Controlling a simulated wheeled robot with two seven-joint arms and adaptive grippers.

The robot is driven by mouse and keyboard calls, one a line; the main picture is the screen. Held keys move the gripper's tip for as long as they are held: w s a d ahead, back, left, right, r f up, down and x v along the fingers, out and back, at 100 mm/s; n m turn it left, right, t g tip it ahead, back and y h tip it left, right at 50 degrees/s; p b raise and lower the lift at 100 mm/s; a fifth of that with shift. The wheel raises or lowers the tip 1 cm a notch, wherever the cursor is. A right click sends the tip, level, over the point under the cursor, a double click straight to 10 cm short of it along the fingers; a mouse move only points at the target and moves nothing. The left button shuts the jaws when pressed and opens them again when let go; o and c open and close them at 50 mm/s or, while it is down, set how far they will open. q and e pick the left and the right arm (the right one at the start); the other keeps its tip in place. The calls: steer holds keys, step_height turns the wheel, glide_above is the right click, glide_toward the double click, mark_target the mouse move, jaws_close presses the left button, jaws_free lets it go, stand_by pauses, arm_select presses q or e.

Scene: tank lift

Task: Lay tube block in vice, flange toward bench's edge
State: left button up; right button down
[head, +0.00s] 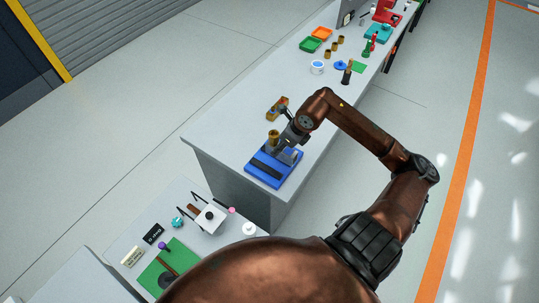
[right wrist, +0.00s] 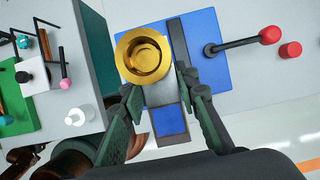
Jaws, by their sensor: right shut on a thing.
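The tube block is a brass tube with a wide round rim (right wrist: 128,52); its open end faces the camera in the right wrist view. In the head view the brass tube (head: 273,136) stands upright over the blue vice (head: 262,176) at the near end of the bench. My right gripper (right wrist: 157,88) is shut on the tube block, a finger on either side. The blue vice base (right wrist: 207,75) lies below it, with a dark jaw bar beside the tube. Whether the block touches the vice is unclear. My left gripper is in neither view.
A black lever (right wrist: 240,44) with a red knob sticks out from the vice. A brass and dark piece (head: 277,107) lies on the bench (head: 222,128) behind the vice. Trays and small parts stand farther along. A lower table with a green mat (head: 185,257) is nearer.

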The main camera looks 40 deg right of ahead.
steer(key=w+f, duration=0.1)
steer(key=f, duration=0.1)
steer(key=w+a+f, duration=0.1)
steer(key=w+f, duration=0.1)
steer(key=shift+w+a+f, duration=0.1)
steer(key=shift+w+f, duration=0.2)
steer(key=shift+f, duration=0.05)
steer(key=x, duration=0.1)
steer(key=p+x, duration=0.1)
steer(key=x, duration=0.1)
steer(key=shift+s+f, duration=0.2)
steer(key=shift+s, duration=0.1)
steer(key=shift+f, duration=0.2)
steer(key=c, duration=1.5)
jaws_free()
steer(key=shift+s+f, duration=0.1)
steer(key=b+v, duration=0.1)
steer(key=v, duration=1.1)
